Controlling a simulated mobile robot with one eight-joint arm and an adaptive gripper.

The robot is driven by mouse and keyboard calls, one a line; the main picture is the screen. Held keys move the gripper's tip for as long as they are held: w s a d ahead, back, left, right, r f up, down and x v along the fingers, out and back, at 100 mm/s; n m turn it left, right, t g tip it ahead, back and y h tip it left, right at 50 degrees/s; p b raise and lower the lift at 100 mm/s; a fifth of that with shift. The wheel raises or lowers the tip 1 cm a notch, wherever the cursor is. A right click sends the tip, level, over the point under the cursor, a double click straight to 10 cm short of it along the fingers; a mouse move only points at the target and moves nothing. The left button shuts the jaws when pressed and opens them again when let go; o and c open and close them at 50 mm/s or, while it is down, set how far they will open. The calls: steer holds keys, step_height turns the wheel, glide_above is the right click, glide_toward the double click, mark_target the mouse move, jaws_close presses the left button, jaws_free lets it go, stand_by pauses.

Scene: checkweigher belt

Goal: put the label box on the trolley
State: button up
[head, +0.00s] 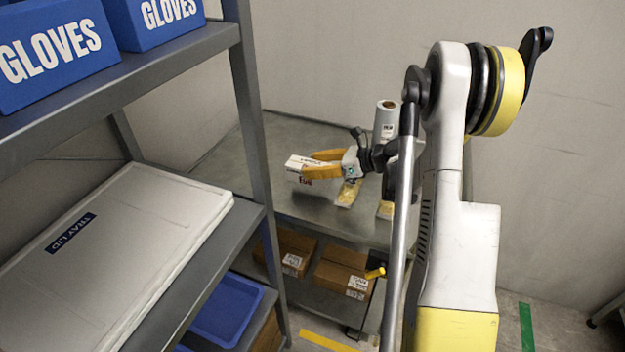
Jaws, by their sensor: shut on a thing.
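A small white box with dark red print (295,166), which looks like the label box, is between the yellow-orange fingers of my gripper (309,165). My gripper is shut on it, and the fingers cover part of its right side. The box is over the grey metal top of a two-level stand (240,158), which may be the trolley. I cannot tell whether the box touches that top or hangs just above it.
A white roll (386,120) and yellowish packets (348,193) are on the grey top. Brown cartons (342,270) sit on its lower shelf. A grey rack (247,95) at the left holds blue GLOVES bins (55,50), a tray lid (140,245) and a blue tray (228,308).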

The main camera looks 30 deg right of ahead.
step_height(320, 180, down, 4)
steer(key=shift+f+b, duration=0.1)
steer(key=shift+b, duration=1.05)
steer(key=shift+r, duration=0.2)
steer(key=o, duration=1.4)
steer(key=shift+f, duration=0.1)
steer(key=shift+s, duration=0.1)
steer(key=p+v, duration=0.4)
steer(key=v, duration=0.8)
